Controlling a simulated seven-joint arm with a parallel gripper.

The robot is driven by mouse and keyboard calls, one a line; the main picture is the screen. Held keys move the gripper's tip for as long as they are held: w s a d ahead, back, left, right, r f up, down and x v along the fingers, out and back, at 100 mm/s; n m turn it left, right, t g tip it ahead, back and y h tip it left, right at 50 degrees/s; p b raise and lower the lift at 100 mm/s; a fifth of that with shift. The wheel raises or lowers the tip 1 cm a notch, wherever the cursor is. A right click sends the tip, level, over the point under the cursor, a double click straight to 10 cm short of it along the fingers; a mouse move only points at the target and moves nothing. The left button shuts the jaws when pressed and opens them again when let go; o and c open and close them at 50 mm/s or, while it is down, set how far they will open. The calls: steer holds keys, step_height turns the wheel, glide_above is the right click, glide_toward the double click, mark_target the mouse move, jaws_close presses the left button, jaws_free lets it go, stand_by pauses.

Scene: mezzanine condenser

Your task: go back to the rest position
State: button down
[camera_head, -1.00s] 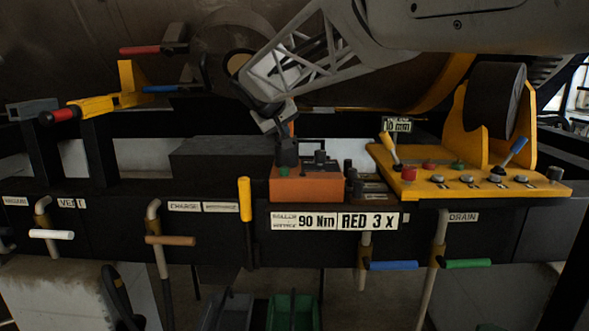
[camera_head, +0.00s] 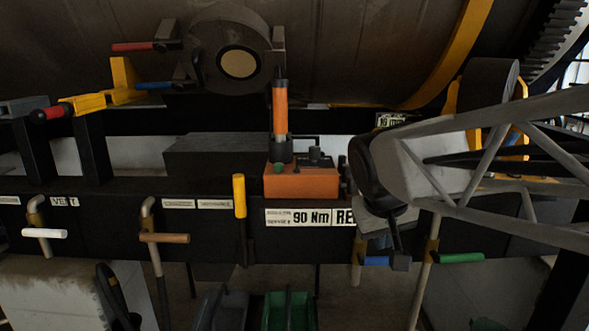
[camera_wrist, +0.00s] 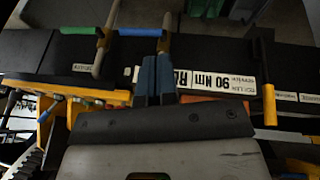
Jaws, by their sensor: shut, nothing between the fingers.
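My gripper (camera_head: 400,258) hangs at the right of the head view, in front of the shelf's front edge, its fingers pointing down. In the wrist view its two blue-grey fingers (camera_wrist: 155,78) are together with nothing between them. My lattice arm link enters from the right and hides much of the yellow control panel. The orange-and-black tool (camera_head: 280,122) stands upright on the orange box (camera_head: 301,182), apart from my gripper.
Below the shelf hang handles: white (camera_head: 44,233), brown (camera_head: 164,238), blue (camera_head: 375,261) and green (camera_head: 460,258). A yellow handle (camera_head: 239,195) stands upright at the edge. The blue handle is close to my fingers. A green bin (camera_head: 277,312) is below.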

steer(key=s+d+f+m, duration=0.1)
steer(key=s+f, duration=0.4)
steer(key=s, duration=0.2)
steer(key=s+d+f+g+y, duration=0.1)
steer(key=s+f, duration=0.3)
steer(key=s, duration=0.4)
steer(key=shift+s+d+f+m+y, duration=0.2)
steer(key=shift+d+f+m+y, duration=0.15)
steer(key=shift+d+m, duration=0.1)
